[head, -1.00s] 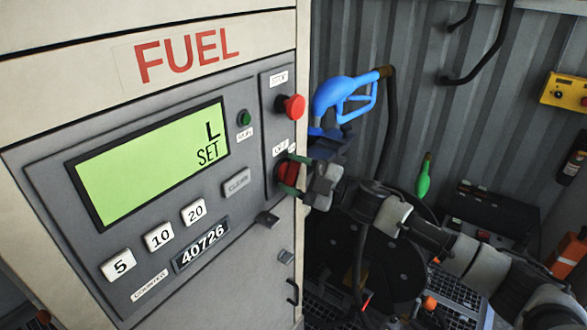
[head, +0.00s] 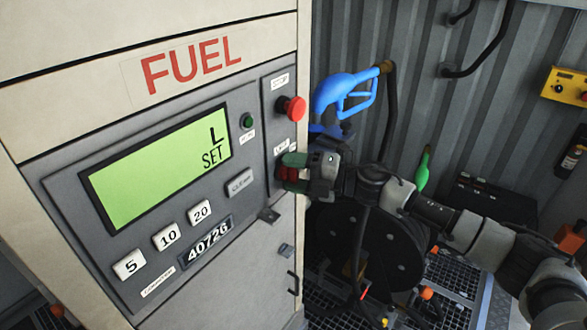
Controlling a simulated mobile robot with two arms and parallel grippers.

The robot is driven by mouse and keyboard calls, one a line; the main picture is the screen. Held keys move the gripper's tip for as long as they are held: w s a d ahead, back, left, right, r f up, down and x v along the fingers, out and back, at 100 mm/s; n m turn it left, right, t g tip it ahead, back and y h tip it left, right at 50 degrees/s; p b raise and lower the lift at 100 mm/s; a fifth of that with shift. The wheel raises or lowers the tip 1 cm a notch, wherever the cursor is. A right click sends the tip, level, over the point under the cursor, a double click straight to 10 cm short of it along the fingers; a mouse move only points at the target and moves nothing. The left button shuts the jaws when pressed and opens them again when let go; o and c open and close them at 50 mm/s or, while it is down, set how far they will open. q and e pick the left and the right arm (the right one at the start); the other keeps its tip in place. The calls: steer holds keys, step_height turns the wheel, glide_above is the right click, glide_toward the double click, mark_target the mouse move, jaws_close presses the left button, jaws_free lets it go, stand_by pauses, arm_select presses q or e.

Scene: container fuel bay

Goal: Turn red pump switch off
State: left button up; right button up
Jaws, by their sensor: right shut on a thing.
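The switch's exact turn position cannot be told. A red mushroom button (head: 293,108) sits higher on the same panel. The pump's green display (head: 155,165) reads "L SET". My left gripper is not in view.
A blue fuel nozzle (head: 342,92) hangs right of the pump above my right arm. A black hose reel (head: 370,250) stands below. A green nozzle (head: 422,170) and a yellow box (head: 565,89) are further right.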

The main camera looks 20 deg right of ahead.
steer(key=shift+w+d+r, duration=0.1)
steer(key=shift+r, duration=0.15)
steer(key=o, duration=0.7)
steer(key=shift+o, duration=1.1)
steer(key=shift+f, duration=0.15)
steer(key=shift+d+f, duration=0.1)
steer(key=shift+d, duration=0.1)
steer(key=b+v, duration=0.4)
steer(key=v, duration=0.6)
steer(key=shift+s+r, duration=0.25)
steer(key=shift+d, duration=0.15)
